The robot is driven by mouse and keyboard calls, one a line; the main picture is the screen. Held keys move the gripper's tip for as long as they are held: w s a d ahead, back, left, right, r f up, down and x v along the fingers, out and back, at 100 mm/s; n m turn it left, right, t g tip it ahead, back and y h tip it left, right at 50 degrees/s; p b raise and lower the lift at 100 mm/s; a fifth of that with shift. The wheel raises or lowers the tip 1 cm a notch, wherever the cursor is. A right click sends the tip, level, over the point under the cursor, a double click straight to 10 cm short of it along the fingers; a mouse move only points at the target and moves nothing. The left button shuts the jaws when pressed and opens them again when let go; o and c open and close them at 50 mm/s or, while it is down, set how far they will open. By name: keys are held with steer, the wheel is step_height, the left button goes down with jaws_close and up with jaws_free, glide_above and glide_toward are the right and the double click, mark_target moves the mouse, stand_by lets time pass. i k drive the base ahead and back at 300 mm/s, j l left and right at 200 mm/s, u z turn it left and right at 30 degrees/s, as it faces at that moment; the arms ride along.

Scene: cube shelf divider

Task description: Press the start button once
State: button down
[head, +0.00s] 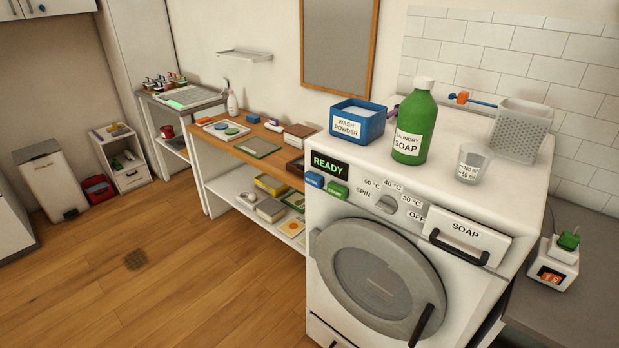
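The white washing machine (455,190) stands at the right in the head view. On its front panel, a green button (337,190) sits to the right of a blue button (313,180). Their small labels are hard to read; the green one seems to say START. The display (329,165) above them reads READY in green. The grey dial (387,204) sits among the labels SPIN, 60 °C, 40 °C, 30 °C and OFF; I cannot tell its setting. The round door (325,255) and soap drawer (468,240) look shut. My gripper is not in view.
On the machine stand a blue wash powder box (358,124), a green soap bottle (414,122), a measuring cup (472,163) and a grey basket (520,130). A cluttered wooden bench (215,150) stands to the left.

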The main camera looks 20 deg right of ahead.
mark_target(340, 192)
steer(key=i+j, duration=1.3)
steer(key=i, duration=0.2)
steer(key=i+j+z, duration=0.7)
steer(key=j, duration=0.4)
steer(key=i+z, duration=0.1)
steer(key=z, duration=1.15)
